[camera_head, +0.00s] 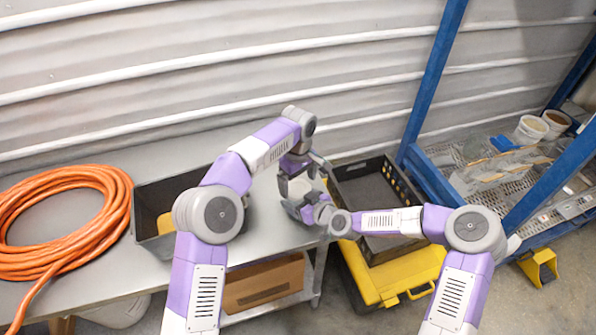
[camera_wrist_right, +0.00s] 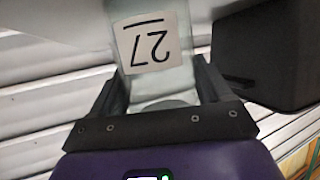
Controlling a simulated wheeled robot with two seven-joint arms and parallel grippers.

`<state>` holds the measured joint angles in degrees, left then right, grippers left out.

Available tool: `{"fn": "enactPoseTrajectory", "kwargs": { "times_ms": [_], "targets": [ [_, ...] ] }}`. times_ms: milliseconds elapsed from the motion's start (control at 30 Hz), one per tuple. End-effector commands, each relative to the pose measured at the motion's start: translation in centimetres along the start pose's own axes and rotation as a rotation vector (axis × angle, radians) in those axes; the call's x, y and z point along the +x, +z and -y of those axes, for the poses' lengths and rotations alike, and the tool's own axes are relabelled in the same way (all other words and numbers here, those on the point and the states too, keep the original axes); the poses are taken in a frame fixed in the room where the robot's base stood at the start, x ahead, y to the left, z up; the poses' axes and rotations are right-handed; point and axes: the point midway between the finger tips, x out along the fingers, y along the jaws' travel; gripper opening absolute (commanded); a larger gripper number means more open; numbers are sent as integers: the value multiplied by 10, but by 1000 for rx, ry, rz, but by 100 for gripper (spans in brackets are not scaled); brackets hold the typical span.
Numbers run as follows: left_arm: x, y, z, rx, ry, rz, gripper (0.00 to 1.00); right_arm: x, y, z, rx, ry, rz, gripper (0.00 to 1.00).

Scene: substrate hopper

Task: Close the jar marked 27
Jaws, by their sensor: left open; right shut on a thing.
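The jar marked 27 (camera_wrist_right: 175,80) is a clear jar with a white label; the number appears upside down in the right wrist view. My right gripper (camera_wrist_right: 160,100) is shut on the jar, one finger on each side. In the head view the jar (camera_head: 299,187) is a small pale shape at the right end of the grey table, largely hidden by both grippers. My left gripper (camera_head: 301,172) is open and points down just above the jar. I cannot make out a lid or whether the jar's mouth is covered.
An orange hose coil (camera_head: 62,172) lies on the table's left. A grey bin (camera_head: 146,197) holding something yellow stands behind my left arm. A black crate (camera_head: 345,175) sits on a yellow case (camera_head: 388,281) to the right. A blue rack (camera_head: 436,60) holds tubs. A cardboard box (camera_head: 263,285) sits below.

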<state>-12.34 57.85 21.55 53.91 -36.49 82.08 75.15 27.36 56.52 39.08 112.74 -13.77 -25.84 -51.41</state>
Motion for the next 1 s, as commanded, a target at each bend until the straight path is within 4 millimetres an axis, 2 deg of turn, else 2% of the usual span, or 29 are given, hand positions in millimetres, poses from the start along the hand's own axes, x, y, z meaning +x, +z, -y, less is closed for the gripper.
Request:
{"fn": "enactPoseTrajectory", "kwargs": {
  "times_ms": [200, 567, 900, 933, 1000],
  "targets": [
    [22, 0, 0, -1, 0, 0, 100, 0, -1, 0, -1, 0, -1, 0],
    [26, 0, 0, -1, 0, 0, 100, 0, -1, 0, -1, 0, -1, 0],
    [26, 0, 0, -1, 0, -1, 48, 0, -1, 0, -1, 0, -2, 0],
    [26, 0, 0, -1, 0, -1, 45, 0, -1, 0, -1, 0, -1, 0],
    [26, 0, 0, 8, 0, -1, 45, 0, -1, 0, -1, 0, -1, 0]
  ]
}}
